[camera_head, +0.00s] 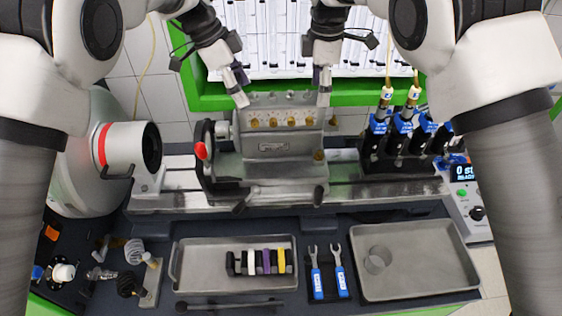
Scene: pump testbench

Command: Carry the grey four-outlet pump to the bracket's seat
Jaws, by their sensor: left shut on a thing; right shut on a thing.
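The grey pump (281,132) has a row of brass outlets along its upper front and a small plate below them. It sits upright at or just above the grey bracket (272,178) on the bench rail; I cannot tell whether it is fully seated. My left gripper (240,97) is shut on the pump's upper left corner. My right gripper (324,97) is shut on its upper right corner. The pump's back and the contact underneath it are hidden.
A red-knobbed handwheel (202,151) stands left of the bracket. Blue-topped valves (400,134) stand to the right. In front lie a left tray (205,255) with coloured pieces, two blue-handled wrenches (328,275) and a right tray (425,260). A motor (125,145) is at far left.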

